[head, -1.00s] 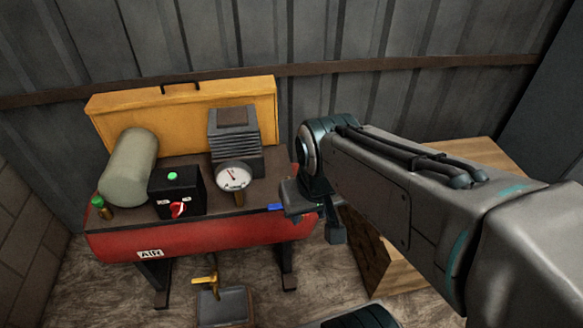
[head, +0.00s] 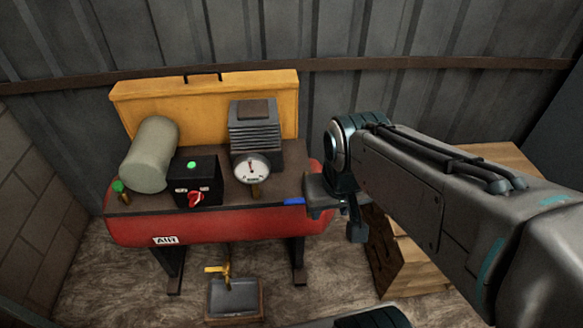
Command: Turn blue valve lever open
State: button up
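The blue lever (head: 294,201) shows as a short bar at the right front edge of the red air compressor (head: 215,230). The valve it belongs to is hidden or too small to make out. My gripper (head: 337,208) is just right of the lever, at the compressor's right end. One dark finger hangs down beside the tank end. My wrist hides part of the gripper, and I cannot tell whether it touches the lever or how far its fingers are apart.
On the compressor are a pressure gauge (head: 252,169), a black switch box (head: 196,181) with a red knob, and a grey-green cylinder (head: 150,155). A yellow panel (head: 205,97) stands behind. A wooden crate (head: 411,268) is at the right, and a drain tray (head: 236,299) below.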

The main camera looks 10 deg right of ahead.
aim_at(301, 200)
jog(key=u, duration=0.6)
jog(key=k, duration=0.75)
jog(key=u, duration=0.8)
jog(key=k, duration=0.5)
jog(key=u, duration=0.85)
jog(key=i, duration=1.3)
jog(key=z, duration=0.8)
jog(key=i, duration=0.85)
jog(key=z, duration=1.4)
jog(key=i, duration=0.25)
jog(key=z, duration=0.05)
